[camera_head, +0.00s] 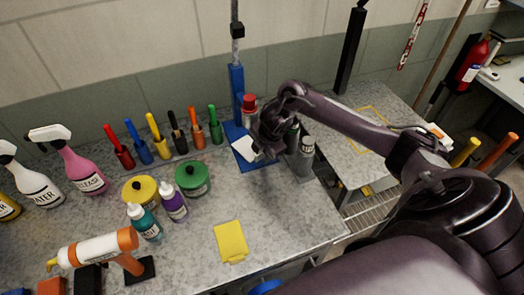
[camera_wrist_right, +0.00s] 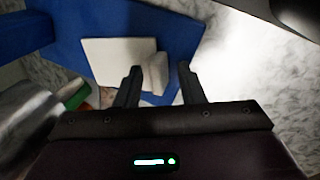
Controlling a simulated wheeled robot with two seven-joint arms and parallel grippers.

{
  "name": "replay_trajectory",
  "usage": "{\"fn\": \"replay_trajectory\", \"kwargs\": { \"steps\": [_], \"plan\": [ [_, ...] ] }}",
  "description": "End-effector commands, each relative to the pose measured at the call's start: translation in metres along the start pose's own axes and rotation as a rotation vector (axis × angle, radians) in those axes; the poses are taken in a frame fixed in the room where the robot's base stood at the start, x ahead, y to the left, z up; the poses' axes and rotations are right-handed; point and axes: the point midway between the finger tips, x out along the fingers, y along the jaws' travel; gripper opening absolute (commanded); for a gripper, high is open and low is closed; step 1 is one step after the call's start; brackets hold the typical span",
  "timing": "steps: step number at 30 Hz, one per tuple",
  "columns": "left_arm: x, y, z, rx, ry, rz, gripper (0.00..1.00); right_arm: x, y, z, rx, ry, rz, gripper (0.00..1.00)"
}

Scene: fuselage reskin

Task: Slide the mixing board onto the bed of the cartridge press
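A white square board, which I take as the mixing board (camera_head: 244,148), lies over the blue bed (camera_head: 264,163) of the cartridge press. In the right wrist view the white board (camera_wrist_right: 108,57) has a small pale block at its edge, and the blue bed (camera_wrist_right: 185,35) shows around it. My right gripper (camera_head: 262,147) is low over the bed at the board's right side. In the right wrist view its two fingers (camera_wrist_right: 158,83) are apart, with the block between or just beyond them; contact is unclear. My left gripper is not in view.
The blue press column (camera_head: 237,92) rises behind the bed. A red-capped can (camera_head: 249,103) and grey cylinders (camera_head: 302,155) stand close to my right gripper. Green (camera_head: 192,178) and yellow tubs, bottles and coloured tools fill the left. A yellow sheet (camera_head: 231,241) lies at the front.

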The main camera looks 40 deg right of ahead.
Motion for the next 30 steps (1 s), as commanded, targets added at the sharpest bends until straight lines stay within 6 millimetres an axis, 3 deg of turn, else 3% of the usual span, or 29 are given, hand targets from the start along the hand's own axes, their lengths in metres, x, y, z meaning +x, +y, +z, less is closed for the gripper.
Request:
{"fn": "replay_trajectory", "kwargs": {
  "steps": [1, 7, 10, 11, 16, 25, 30],
  "plan": [
    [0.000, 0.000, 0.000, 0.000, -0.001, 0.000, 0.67, 0.000, 0.000, 0.000, 0.000, 0.000, 0.000, 0.28],
    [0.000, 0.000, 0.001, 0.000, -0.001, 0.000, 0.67, 0.000, 0.000, 0.000, 0.000, 0.000, 0.000, 0.02],
    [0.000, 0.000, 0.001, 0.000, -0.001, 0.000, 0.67, 0.000, 0.000, 0.000, 0.000, 0.000, 0.000, 0.00],
    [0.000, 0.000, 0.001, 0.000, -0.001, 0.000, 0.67, 0.000, 0.000, 0.000, 0.000, 0.000, 0.000, 0.13],
    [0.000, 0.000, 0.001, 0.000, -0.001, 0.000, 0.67, 0.000, 0.000, 0.000, 0.000, 0.000, 0.000, 0.35],
    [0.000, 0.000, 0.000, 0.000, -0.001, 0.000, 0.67, -0.002, 0.001, 0.000, 0.000, 0.000, 0.001, 0.36],
    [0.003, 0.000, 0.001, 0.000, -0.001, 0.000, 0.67, -0.022, 0.001, 0.001, -0.002, -0.001, 0.004, 0.36]
  ]
}}
